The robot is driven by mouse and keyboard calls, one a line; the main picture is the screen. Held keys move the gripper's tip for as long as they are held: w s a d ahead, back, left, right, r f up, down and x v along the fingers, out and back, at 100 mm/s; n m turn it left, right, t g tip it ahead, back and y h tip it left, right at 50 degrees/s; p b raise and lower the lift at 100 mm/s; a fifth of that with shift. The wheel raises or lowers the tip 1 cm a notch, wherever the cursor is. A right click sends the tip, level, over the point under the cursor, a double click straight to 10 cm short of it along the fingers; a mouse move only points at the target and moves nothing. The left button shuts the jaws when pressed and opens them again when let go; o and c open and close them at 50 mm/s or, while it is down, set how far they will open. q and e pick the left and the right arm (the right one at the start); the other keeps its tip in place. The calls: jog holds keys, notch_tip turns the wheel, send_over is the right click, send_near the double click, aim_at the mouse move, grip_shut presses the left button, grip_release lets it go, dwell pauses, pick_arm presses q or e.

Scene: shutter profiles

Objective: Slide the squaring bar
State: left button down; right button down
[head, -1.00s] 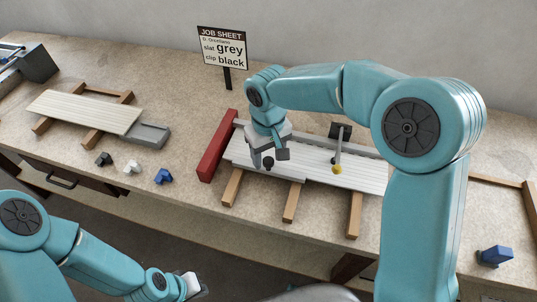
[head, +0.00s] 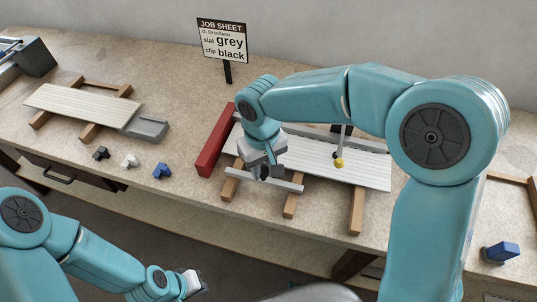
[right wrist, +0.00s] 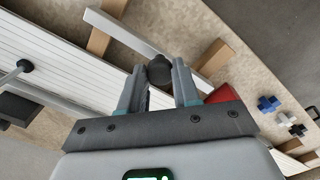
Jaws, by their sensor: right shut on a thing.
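The squaring bar (head: 285,184) is a short pale grey bar with a black knob (right wrist: 159,70). It lies across the wooden bearers at the near side of the white slat panel (head: 355,173), with a narrow gap between them. My right gripper (head: 262,172) is over the bar, its fingers shut around the knob; in the right wrist view the knob sits between the fingertips (right wrist: 160,80). The red end stop (head: 216,140) stands left of the panel. My left gripper (head: 193,284) is low in front of the bench, and its fingers are unclear.
A black clip (head: 101,153), a white clip (head: 130,160) and a blue clip (head: 162,171) lie left of the red stop. A job sheet (head: 222,40) reads slat grey, clip black. Another blue piece (head: 500,252) lies at right.

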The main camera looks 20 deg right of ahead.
jog(key=shift+s+a+b, duration=0.15)
jog(key=shift+s+a, duration=0.4)
jog(key=shift+s, duration=0.25)
jog(key=shift+s+a+b, duration=0.15)
jog(key=shift+s+a, duration=0.4)
jog(key=shift+s, duration=0.25)
jog(key=c, duration=1.1)
grip_release()
jog(key=shift+o, duration=1.4)
jog(key=shift+s+a, duration=0.15)
jog(key=shift+s, duration=0.05)
notch_tip(320, 180, up, 16)
jog(key=p, duration=0.1)
jog(key=shift+r, duration=0.2)
